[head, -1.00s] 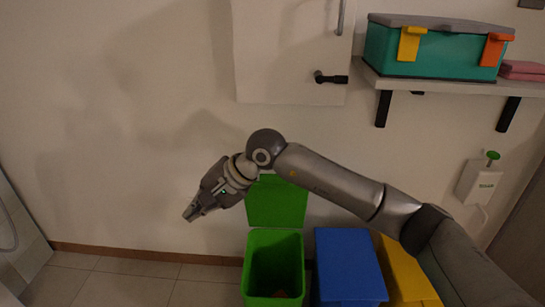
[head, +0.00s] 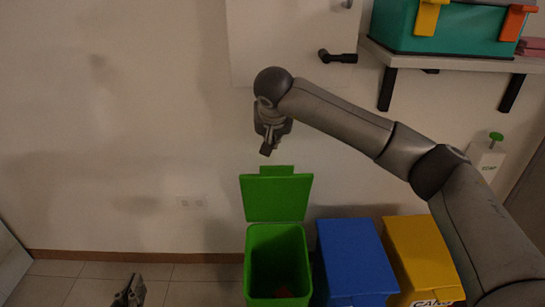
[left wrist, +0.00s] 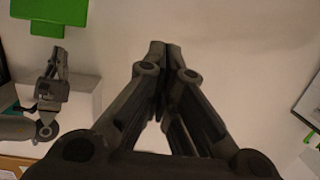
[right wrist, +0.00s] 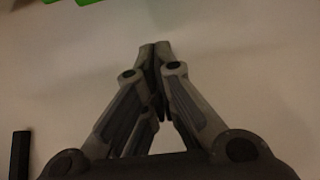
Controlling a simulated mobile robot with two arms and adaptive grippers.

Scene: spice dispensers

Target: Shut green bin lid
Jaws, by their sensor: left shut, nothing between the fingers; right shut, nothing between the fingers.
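The green bin (head: 247,268) stands on the floor against the wall in the head view, its green lid (head: 277,197) raised upright behind the open top. My left gripper (head: 133,290) is low at the left of the bin, shut and empty. In the left wrist view its closed fingers (left wrist: 165,50) show, with part of the green lid (left wrist: 50,12) at the upper left. Green edges (right wrist: 65,2) show at the top of the right wrist view.
A blue bin (head: 350,255) and a yellow bin (head: 420,250), both closed, stand right of the green bin. A shelf (head: 440,62) with a teal box (head: 455,28) is on the wall above. Floor at the left is clear.

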